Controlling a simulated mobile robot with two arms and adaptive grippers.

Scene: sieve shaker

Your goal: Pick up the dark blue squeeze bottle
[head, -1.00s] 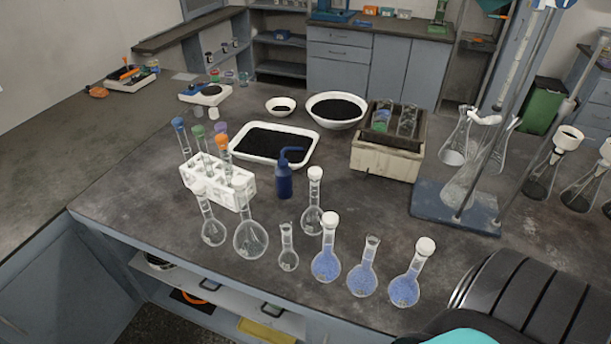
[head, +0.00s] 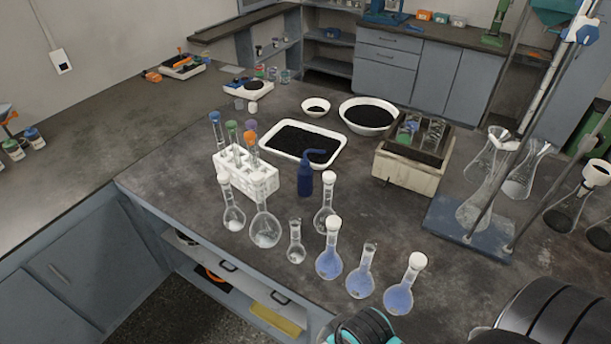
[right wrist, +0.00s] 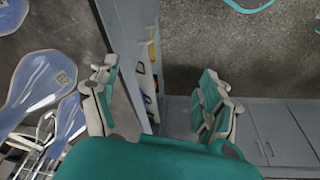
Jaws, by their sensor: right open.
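The dark blue squeeze bottle (head: 305,180) stands upright on the bench in the head view, its bent spout pointing right. It is behind the row of flasks and to the right of the white test tube rack (head: 262,184). My right gripper (right wrist: 160,100) is open and empty in the right wrist view, over the bench's front edge with blue-filled flasks to its left. In the head view, parts of my right arm show at the bottom right, well in front of the bottle. The bottle is not seen in the right wrist view. My left gripper is not in view.
Several glass flasks stand in front of the bottle, some with blue liquid (head: 329,262). A white tray of black grains (head: 341,142) lies behind it. A cream box (head: 385,170) and a stand with a blue base (head: 440,236) are to the right.

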